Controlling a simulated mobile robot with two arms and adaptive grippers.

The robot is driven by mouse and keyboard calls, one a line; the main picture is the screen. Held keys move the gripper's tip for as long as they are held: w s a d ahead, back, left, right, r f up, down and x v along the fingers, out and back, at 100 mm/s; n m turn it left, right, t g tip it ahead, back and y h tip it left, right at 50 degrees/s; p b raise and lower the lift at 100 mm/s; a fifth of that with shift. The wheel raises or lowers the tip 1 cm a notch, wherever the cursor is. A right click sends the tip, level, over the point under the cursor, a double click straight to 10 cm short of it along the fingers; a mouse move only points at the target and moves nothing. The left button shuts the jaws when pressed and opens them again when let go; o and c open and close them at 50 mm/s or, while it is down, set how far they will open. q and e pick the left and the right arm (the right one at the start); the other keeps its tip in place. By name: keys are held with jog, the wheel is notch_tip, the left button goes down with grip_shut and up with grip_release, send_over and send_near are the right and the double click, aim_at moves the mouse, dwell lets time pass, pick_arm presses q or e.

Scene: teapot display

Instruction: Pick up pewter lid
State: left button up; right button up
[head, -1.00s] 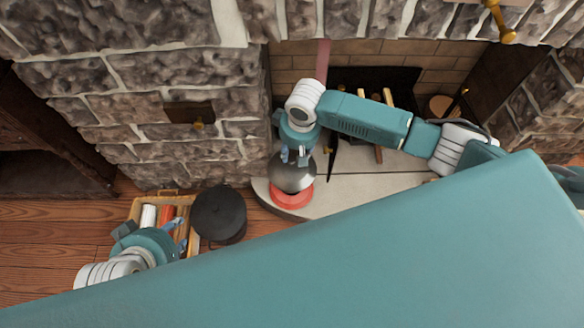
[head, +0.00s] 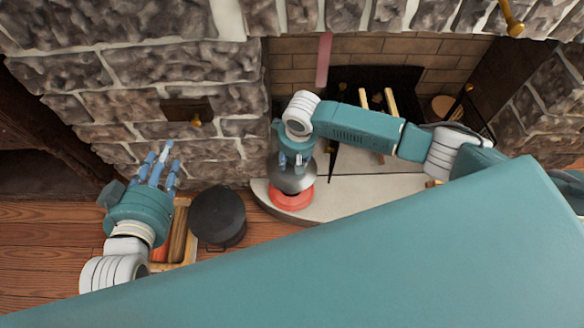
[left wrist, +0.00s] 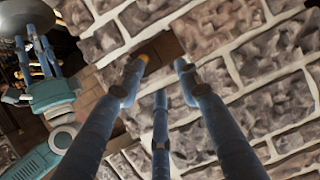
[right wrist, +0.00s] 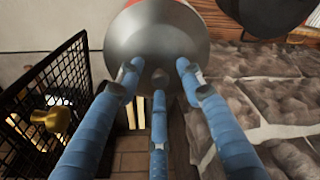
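The pewter lid (head: 291,180) is a grey metal dome on a red round base (head: 292,198) at the hearth's left end. It fills the top of the right wrist view (right wrist: 157,40), with its small round knob (right wrist: 160,78) toward my fingers. My right gripper (head: 294,162) is at the lid's top. Its open fingers (right wrist: 158,76) are spread around the knob; I cannot tell whether they touch it. My left gripper (head: 160,160) is open and empty at the left. Its fingers (left wrist: 159,77) point at the stone wall. The left wrist view also shows the lid (left wrist: 25,18).
A black pot (head: 218,215) stands left of the hearth, beside a wooden crate (head: 190,250) under my left arm. The stone wall (head: 130,80) is close behind my left gripper. Fire tools and a black grate stand in the fireplace right of the lid. The pale hearth (head: 360,190) has bare room.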

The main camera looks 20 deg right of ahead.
grip_shut()
jog(key=shift+r, duration=0.1)
dwell(0.4)
